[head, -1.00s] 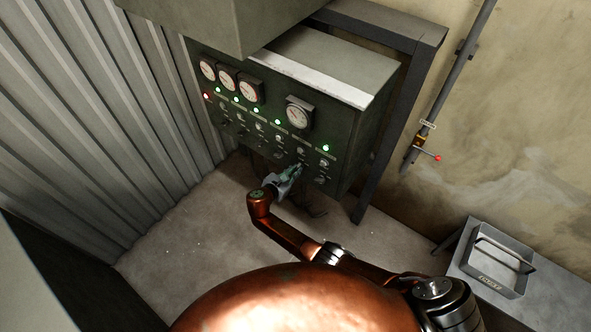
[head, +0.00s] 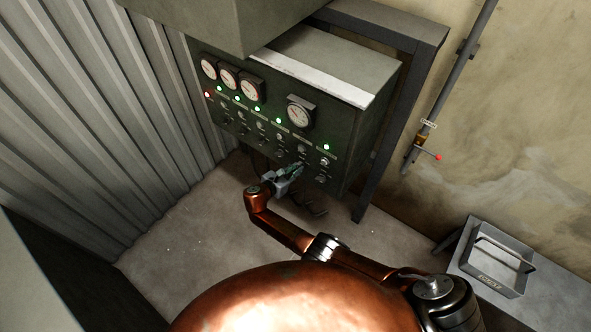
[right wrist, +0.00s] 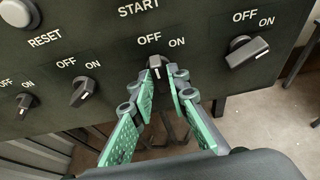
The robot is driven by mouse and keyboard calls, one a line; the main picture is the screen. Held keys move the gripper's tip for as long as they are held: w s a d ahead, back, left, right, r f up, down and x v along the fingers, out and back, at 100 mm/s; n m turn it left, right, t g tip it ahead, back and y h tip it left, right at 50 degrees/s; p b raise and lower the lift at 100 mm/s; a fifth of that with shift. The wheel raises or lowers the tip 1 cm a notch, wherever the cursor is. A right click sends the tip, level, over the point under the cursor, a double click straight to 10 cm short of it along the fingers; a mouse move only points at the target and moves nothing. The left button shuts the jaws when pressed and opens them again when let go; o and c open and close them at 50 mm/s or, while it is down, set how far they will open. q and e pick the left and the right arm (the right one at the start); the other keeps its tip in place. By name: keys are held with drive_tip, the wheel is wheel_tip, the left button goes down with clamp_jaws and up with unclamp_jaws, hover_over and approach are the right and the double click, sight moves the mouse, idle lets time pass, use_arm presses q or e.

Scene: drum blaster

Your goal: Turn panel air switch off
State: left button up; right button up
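The grey control panel (head: 268,115) carries a row of rotary switches marked OFF and ON. My right gripper (right wrist: 165,75), with green-padded fingers, is at the lower edge of the panel in the head view (head: 300,168). In the right wrist view its fingertips lie on either side of a small dark switch knob (right wrist: 157,66) below the START label. A gap shows beside the knob, so the fingers look open around it; contact is unclear. No label naming the air switch is readable. My left gripper is out of view.
Neighbouring switches stand close by, one at the right (right wrist: 246,50) and one at the left (right wrist: 84,92). Gauges (head: 299,113) and lit green lamps sit above. A metal frame leg (head: 385,130) stands right of the panel. A grey tray (head: 497,262) is at lower right.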

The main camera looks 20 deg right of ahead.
drive_tip(key=shift+o, duration=1.4)
drive_tip(key=v, duration=0.7)
drive_tip(key=shift+s+a+r, duration=0.15)
drive_tip(key=shift+a, duration=0.05)
drive_tip(key=s+d+f+m+g+y+b, duration=0.1)
drive_tip(key=s+d+f+m+g+y, duration=0.15)
drive_tip(key=s+f, duration=0.75)
drive_tip(key=s+d+f+m+g+y, duration=0.2)
drive_tip(key=s+d+f+m, duration=0.3)
drive_tip(key=f, duration=0.9)
drive_tip(key=s+d+f+m+g+y+b, duration=0.1)
drive_tip(key=s+d+f+g+y, duration=0.15)
drive_tip(key=s+f, duration=0.8)
drive_tip(key=s+d+f+m+y, duration=0.1)
drive_tip(key=s+d+f+m, duration=0.2)
drive_tip(key=s, duration=0.9)
drive_tip(key=s+d+f+m+y+b, duration=0.1)
drive_tip(key=s+d+f+m, duration=0.2)
drive_tip(key=s+f+m, duration=0.4)
drive_tip(key=s+d+f+m+y, duration=0.1)
drive_tip(key=s+d+f+m, duration=0.3)
drive_tip(key=s, duration=1.2)
wheel_tip(320, 180, down, 3)
drive_tip(key=shift+s+f+m+y, duration=0.15)
drive_tip(key=shift+s+m+y, duration=0.2)
drive_tip(key=shift+m, duration=0.6)
